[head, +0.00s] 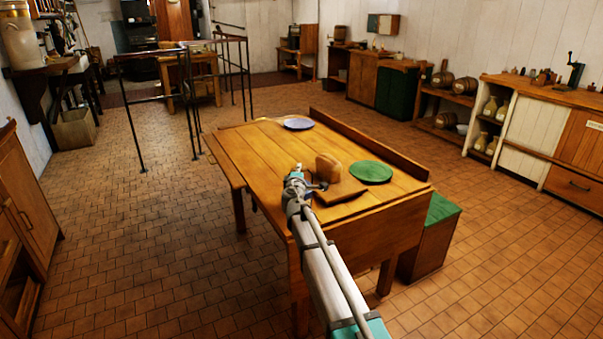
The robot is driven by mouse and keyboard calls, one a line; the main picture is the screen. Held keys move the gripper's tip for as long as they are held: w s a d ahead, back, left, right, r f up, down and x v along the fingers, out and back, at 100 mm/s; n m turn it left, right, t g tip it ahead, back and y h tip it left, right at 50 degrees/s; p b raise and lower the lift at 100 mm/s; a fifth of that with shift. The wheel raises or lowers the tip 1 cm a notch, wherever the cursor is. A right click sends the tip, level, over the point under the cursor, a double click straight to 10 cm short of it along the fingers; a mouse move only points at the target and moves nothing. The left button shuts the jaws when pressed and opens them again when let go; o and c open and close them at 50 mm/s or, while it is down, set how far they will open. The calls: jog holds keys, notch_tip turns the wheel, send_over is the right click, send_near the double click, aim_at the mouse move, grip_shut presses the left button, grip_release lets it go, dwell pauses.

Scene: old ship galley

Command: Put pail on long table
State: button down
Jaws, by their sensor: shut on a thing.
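The long wooden table (265,160) stands in the middle of the head view, with a raised board along its right side. My arm reaches up from the bottom edge to the table's near part. My gripper (314,187) shows small and dark at its end, beside a brown loaf-like thing (328,168). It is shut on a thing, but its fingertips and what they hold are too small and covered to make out. I cannot pick out a pail for sure. Whether the gripper touches the table or the loaf is unclear.
The table's left and middle top is bare. A green-topped bench (440,208) stands at right. Metal railings (137,115) stand behind left; tiled floor is open around.

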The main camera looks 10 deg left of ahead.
jog(key=c, duration=0.5)
grip_release()
jog(key=shift+c, duration=0.2)
jog(key=shift+s, duration=0.1)
jog(key=s, duration=1.2)
jog(key=shift+d, duration=0.1)
jog(key=shift+d, duration=0.1)
